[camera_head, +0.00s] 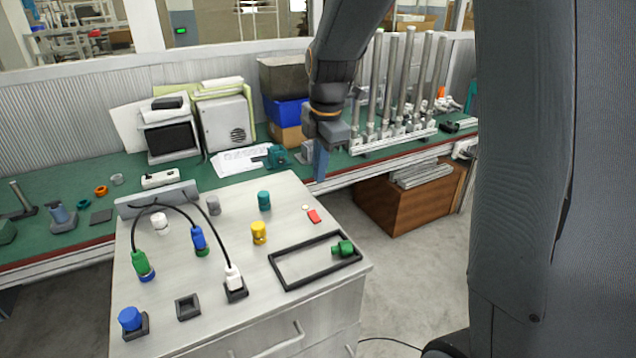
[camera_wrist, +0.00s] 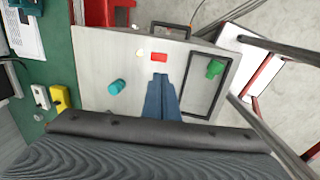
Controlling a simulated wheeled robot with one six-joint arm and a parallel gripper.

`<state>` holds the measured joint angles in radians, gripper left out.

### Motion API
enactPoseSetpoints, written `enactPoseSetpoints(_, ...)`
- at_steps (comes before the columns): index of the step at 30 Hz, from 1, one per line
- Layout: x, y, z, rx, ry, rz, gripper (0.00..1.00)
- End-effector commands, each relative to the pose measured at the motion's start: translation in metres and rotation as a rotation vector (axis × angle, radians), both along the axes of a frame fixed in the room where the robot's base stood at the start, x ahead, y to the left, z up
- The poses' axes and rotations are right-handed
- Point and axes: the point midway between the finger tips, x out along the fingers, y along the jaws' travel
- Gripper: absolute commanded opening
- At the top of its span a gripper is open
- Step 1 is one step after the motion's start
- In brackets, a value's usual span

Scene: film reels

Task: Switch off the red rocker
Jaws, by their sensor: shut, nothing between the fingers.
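The red rocker (camera_head: 314,216) is a small red block on the pale cabinet top (camera_head: 190,290), near its right edge. It also shows in the wrist view (camera_wrist: 159,57), just beyond my fingertips. A small cream disc (camera_head: 305,208) sits beside it. My gripper (camera_head: 320,178) points down with its blue fingers together and empty. In the head view it appears beyond the rocker, by the cabinet's far right corner. In the wrist view my fingertips (camera_wrist: 160,77) line up just short of the rocker, with a visible gap. Which way the rocker is tipped is too small to tell.
On the cabinet top stand a teal cylinder (camera_head: 264,200), a yellow one (camera_head: 259,233), and a black rectangular frame (camera_head: 285,283) with a green piece (camera_head: 343,248) at its right side. Cabled plugs (camera_head: 141,264) stand left. The green bench (camera_head: 100,185) lies behind.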

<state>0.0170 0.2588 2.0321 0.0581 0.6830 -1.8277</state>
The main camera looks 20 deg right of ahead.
Motion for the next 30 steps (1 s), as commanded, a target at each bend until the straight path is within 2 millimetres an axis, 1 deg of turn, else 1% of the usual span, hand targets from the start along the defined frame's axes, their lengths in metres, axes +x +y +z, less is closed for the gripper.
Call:
enactPoseSetpoints(4, -0.001, 0.0, 0.004, 0.0, 0.001, 0.0, 0.0)
enactPoseSetpoints(14, 0.0, 0.0, 0.004, 0.0, 0.0, 0.0, 0.0)
enactPoseSetpoints(24, 0.01, -0.003, 0.001, 0.0, -0.004, -0.001, 0.0)
enactPoseSetpoints(30, 0.013, -0.004, 0.003, 0.0, -0.003, -0.002, 0.0)
